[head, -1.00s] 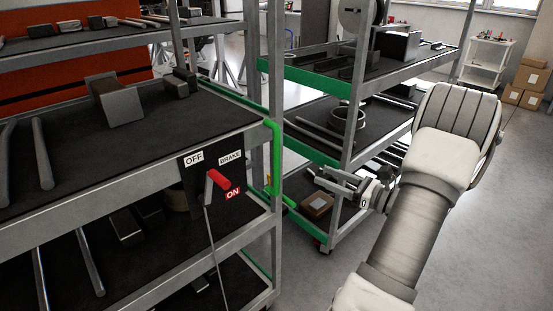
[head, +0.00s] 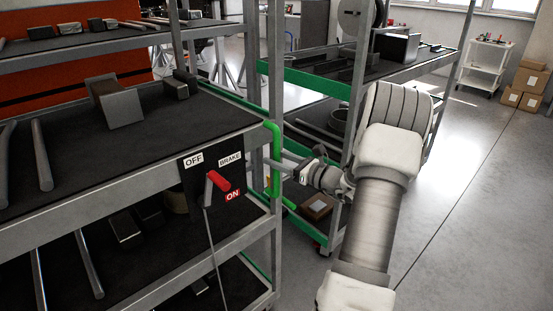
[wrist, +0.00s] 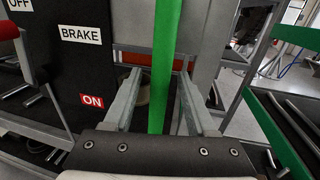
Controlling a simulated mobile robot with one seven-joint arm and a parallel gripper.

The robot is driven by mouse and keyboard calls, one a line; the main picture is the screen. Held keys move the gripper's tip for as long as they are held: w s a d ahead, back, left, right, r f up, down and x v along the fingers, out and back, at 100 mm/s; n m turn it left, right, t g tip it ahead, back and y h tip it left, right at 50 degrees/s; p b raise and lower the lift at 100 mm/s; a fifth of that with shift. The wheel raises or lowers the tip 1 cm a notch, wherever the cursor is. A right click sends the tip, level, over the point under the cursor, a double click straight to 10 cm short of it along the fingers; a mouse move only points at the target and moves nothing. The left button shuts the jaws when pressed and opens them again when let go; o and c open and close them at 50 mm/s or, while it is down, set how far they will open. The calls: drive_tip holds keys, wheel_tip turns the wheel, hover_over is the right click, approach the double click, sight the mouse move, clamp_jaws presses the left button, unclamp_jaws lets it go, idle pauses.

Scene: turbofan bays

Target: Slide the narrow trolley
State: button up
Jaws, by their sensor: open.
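The near trolley (head: 110,181) is a grey metal rack with dark shelves, filling the left of the head view. A green upright handle (head: 275,158) runs along its right end. My gripper (head: 284,165) is open at this handle. In the wrist view the handle (wrist: 164,65) passes between the two fingers, with a gap on each side. A brake plate (head: 217,165) beside it carries OFF, BRAKE and ON labels. Its red-knobbed lever (head: 218,181) is near ON. I cannot tell which trolley is the narrow one.
A second grey rack with green edges (head: 310,82) stands behind and to the right, close to my arm. Its lower shelf holds a small brown box (head: 316,206). The floor (head: 470,200) on the right is clear. A white cart (head: 488,62) and cardboard boxes (head: 530,80) stand far right.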

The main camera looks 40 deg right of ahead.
drive_tip(key=shift+w, duration=0.15)
drive_tip(key=shift+c, duration=0.4)
clamp_jaws()
idle(1.0)
